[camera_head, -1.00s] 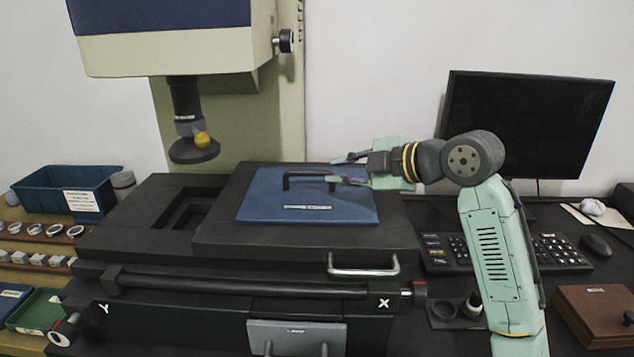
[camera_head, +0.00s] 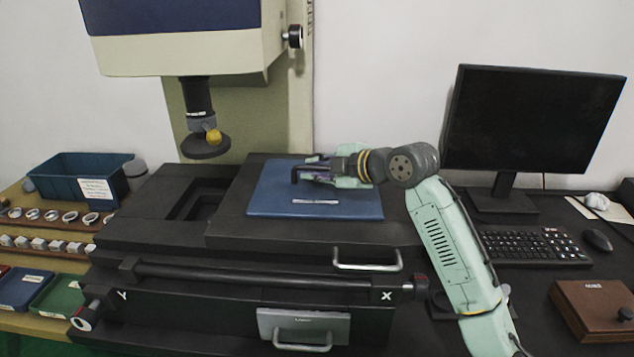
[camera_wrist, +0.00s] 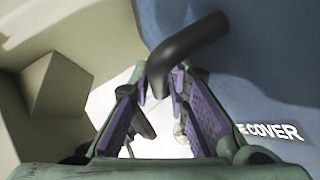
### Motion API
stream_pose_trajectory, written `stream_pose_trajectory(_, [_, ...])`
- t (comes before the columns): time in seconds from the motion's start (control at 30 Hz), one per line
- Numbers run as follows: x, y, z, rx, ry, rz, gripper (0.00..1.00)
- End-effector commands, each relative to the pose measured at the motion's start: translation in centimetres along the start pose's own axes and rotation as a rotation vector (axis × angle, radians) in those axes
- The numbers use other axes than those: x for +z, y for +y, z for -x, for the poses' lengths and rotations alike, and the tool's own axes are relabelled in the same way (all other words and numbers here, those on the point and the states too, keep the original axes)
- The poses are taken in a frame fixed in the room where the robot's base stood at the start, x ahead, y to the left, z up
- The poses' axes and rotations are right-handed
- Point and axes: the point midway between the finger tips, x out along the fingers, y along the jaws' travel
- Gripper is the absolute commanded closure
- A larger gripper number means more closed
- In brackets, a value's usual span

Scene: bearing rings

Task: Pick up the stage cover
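The stage cover (camera_head: 350,207) is a flat blue plate with a black bar handle (camera_head: 295,173) and a white label. It lies on the black stage of the measuring machine. My gripper (camera_head: 308,171) reaches in from the right, low over the cover at the handle. In the wrist view the handle (camera_wrist: 188,48) comes in between the purple-padded fingers of my gripper (camera_wrist: 165,95). The fingers stand apart, with a gap visible around the handle. Whether either pad touches the handle cannot be told. Part of the handle is hidden by the fingers in the head view.
The machine's optics column (camera_head: 203,120) hangs left of the cover. A monitor (camera_head: 535,120), keyboard (camera_head: 520,245) and brown box (camera_head: 595,312) stand right. A blue bin (camera_head: 85,180) and several rings and blocks are at the left. A silver drawer handle (camera_head: 367,266) juts from the stage front.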

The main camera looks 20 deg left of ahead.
Motion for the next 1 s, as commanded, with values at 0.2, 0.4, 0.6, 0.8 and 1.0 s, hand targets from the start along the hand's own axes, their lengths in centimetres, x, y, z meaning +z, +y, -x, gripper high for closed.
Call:
stream_pose_trajectory(0.2, [0.01, -0.01, 0.03, 0.000, 0.000, 0.000, 0.91])
stream_pose_trajectory(0.4, [0.01, -0.01, 0.04, 0.000, 0.000, 0.000, 1.00])
stream_pose_trajectory(0.6, [0.00, -0.01, 0.05, 0.000, 0.001, -0.001, 1.00])
stream_pose_trajectory(0.8, [0.00, -0.01, 0.05, 0.000, 0.001, -0.001, 1.00])
stream_pose_trajectory(1.0, [-0.04, 0.09, 0.11, 0.003, 0.001, -0.001, 1.00])
